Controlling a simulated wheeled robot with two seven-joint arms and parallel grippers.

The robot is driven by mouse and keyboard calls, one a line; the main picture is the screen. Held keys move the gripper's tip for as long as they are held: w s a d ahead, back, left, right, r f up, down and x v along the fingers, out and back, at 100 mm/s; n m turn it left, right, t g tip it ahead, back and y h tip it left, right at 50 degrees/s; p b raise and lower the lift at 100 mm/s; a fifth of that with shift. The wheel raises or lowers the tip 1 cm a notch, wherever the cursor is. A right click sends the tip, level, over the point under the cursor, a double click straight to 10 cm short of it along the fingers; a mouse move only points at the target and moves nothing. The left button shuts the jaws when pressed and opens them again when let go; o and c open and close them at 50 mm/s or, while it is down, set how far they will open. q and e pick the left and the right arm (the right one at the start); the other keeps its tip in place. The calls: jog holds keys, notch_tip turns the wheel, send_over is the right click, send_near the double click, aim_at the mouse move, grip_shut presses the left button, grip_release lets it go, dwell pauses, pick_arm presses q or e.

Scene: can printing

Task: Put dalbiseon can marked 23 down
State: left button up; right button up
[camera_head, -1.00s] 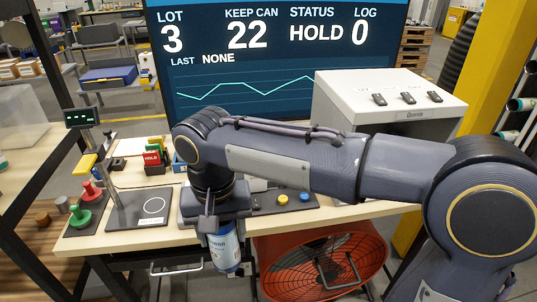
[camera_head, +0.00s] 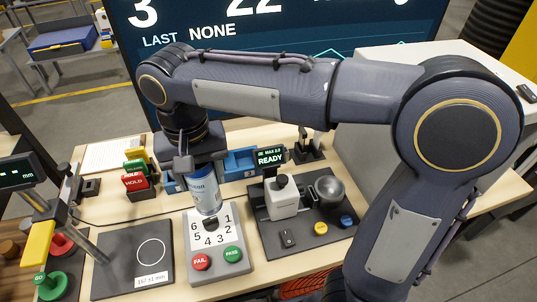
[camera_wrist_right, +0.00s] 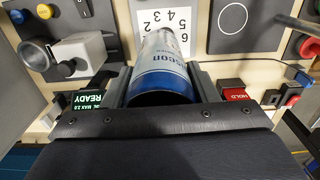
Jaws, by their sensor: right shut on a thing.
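The can (camera_head: 205,190), white and blue with partly visible lettering, is upright in my right gripper (camera_head: 197,165). In the head view it hangs over the back part of a white panel (camera_head: 232,262) numbered 1 to 6, covering part of it. In the right wrist view the can (camera_wrist_right: 162,70) sits between the two fingers, which are shut on it. I cannot read a 23 on it. My left gripper does not show.
The panel has a red FAIL button (camera_head: 201,262) and a green PASS button (camera_head: 233,254). A dark plate with a white circle (camera_head: 150,253) lies to its left. A READY device (camera_head: 270,157), a metal cup (camera_head: 329,189) and a red HOLD block (camera_head: 134,181) stand nearby.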

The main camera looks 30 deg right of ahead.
jog(key=w+d+f+p, duration=0.3)
jog(key=w+d+f, duration=0.4)
jog(key=w+f, duration=0.4)
jog(key=shift+d+f, duration=0.15)
jog(key=shift+f, duration=0.7)
jog(key=shift+f, duration=0.25)
jog(key=o, duration=0.9)
jog(key=shift+r, duration=0.1)
jog(key=shift+o, duration=0.2)
